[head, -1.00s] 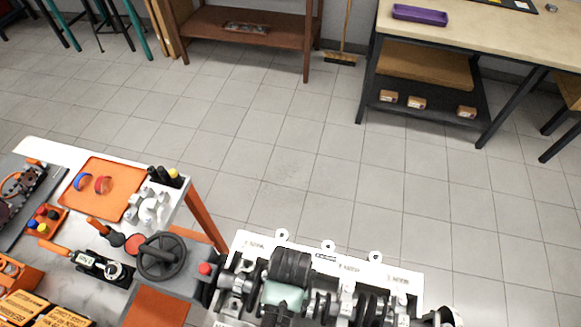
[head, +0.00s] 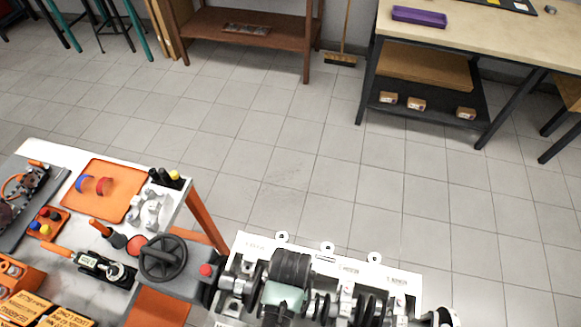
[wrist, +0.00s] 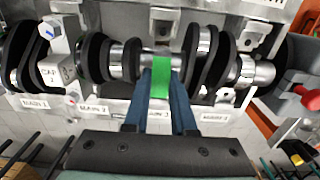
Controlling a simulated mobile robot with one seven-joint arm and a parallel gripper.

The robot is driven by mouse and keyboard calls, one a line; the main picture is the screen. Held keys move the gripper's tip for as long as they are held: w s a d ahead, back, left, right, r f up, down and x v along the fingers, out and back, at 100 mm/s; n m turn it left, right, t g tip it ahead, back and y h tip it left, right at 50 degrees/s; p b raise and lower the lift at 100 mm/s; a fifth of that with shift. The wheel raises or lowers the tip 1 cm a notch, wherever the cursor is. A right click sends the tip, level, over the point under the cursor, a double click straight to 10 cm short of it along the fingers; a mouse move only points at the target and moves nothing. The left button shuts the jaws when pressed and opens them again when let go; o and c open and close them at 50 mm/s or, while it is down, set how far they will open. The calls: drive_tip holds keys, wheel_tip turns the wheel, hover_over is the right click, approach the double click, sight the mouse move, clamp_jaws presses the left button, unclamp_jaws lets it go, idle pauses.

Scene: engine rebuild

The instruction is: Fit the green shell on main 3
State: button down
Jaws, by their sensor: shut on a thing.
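The green shell (wrist: 160,84) shows in the wrist view as a bright green strip between the two blue fingers of my gripper (wrist: 160,74), which is shut on it. It is at the crankshaft (wrist: 128,60), in front of a bright journal near the middle. Whether it touches the journal or its seat, I cannot tell. The label below it is partly hidden by my fingers; labels for main 1 (wrist: 35,103) and main 2 (wrist: 93,108) lie to its left. In the head view my gripper (head: 280,308) is over the engine block (head: 345,268), and the shell is hidden.
A bearing cap (wrist: 60,65) stands on the block at left in the wrist view. A blue shell (head: 82,184) and a red shell (head: 104,186) lie on the orange mat (head: 118,205). A black handwheel (head: 163,258) stands close left of the block. Floor beyond is clear.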

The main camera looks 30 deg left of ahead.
drive_tip(key=shift+f, duration=0.25)
idle(0.5)
drive_tip(key=shift+r+p, duration=0.3)
drive_tip(key=shift+p, duration=0.1)
drive_tip(key=shift+f, duration=0.3)
idle(0.9)
drive_tip(key=shift+r+p, duration=0.3)
drive_tip(key=shift+p, duration=0.05)
idle(0.3)
idle(0.4)
drive_tip(key=c, duration=1)
unclamp_jaws()
drive_tip(key=shift+r, duration=0.1)
drive_tip(key=shift+r+p, duration=0.35)
drive_tip(key=shift+p, duration=0.25)
